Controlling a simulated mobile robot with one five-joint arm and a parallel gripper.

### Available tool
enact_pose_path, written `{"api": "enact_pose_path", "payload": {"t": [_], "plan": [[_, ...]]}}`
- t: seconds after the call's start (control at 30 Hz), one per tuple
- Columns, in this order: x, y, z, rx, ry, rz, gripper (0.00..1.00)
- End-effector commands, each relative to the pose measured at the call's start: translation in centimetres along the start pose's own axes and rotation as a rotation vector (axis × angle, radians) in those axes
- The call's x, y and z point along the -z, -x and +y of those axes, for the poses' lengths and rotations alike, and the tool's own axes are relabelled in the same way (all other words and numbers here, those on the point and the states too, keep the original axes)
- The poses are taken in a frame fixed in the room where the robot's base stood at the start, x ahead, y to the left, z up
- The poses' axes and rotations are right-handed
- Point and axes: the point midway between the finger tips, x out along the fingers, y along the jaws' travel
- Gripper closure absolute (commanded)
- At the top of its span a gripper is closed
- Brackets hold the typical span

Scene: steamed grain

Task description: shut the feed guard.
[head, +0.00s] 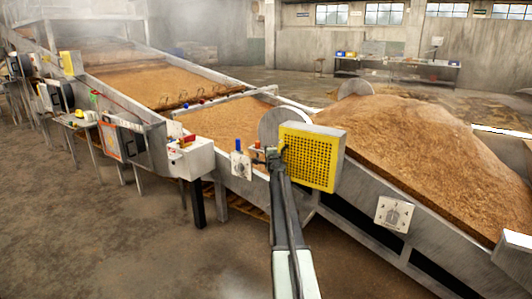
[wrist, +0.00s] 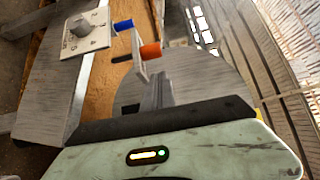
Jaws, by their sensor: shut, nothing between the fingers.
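The yellow perforated panel, which looks like the feed guard (head: 320,160), stands upright at the conveyor side in the head view, beside the round grey disc (head: 272,128). How it is hinged is hidden. My gripper (head: 271,153) is at the panel's left edge in the head view; whether it touches the panel I cannot tell. In the wrist view my gripper (wrist: 156,90) is shut and empty, just below an orange-tipped lever (wrist: 151,51) and in front of the grey disc (wrist: 205,85).
A blue-tipped lever (wrist: 123,25) and a dial plate (wrist: 80,34) sit to the left in the wrist view. The conveyor's metal side (head: 365,200) runs past the panel, with grain heaped behind. A white box (head: 190,158) juts out at left. The front floor (head: 130,240) is clear.

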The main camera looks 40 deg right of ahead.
Motion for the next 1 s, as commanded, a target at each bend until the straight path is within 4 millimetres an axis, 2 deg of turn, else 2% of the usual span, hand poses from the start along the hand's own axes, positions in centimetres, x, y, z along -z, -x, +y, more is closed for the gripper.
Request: {"api": "enact_pose_path", "payload": {"t": [0.17, 0.3, 0.5, 0.7, 1.0], "plan": [[-2.4, 2.4, 0.0, 0.0, 0.0, -0.002, 1.0], [-5.0, 5.3, 0.0, 0.0, 0.0, -0.003, 1.0], [-8.2, 8.5, 0.0, 0.0, 0.0, -0.001, 1.0], [-9.7, 9.7, 0.0, 0.0, 0.0, -0.001, 1.0], [-9.8, 9.8, 0.0, 0.0, 0.0, 0.0, 1.0]]}}
